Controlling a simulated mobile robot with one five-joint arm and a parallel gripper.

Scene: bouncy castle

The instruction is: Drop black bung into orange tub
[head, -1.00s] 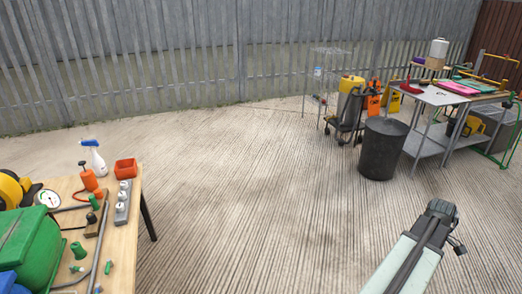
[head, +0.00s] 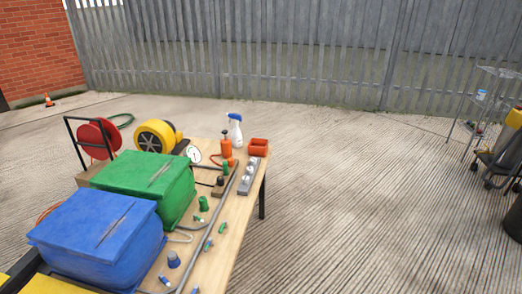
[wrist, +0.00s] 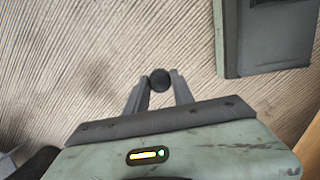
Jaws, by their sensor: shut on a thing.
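The orange tub (head: 259,147) is a small open box at the far right corner of the wooden table in the head view. My gripper (wrist: 159,84) shows in the wrist view, its two fingers shut on the round black bung (wrist: 159,79). The bung is held at the fingertips above the concrete ground. My gripper is out of the head view. The tub is not identifiable in the wrist view.
The wooden table (head: 232,234) carries a green box (head: 146,180), a blue box (head: 97,235), a spray bottle (head: 235,131), an orange pump bottle (head: 226,147), a gauge (head: 193,154) and several small fittings.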

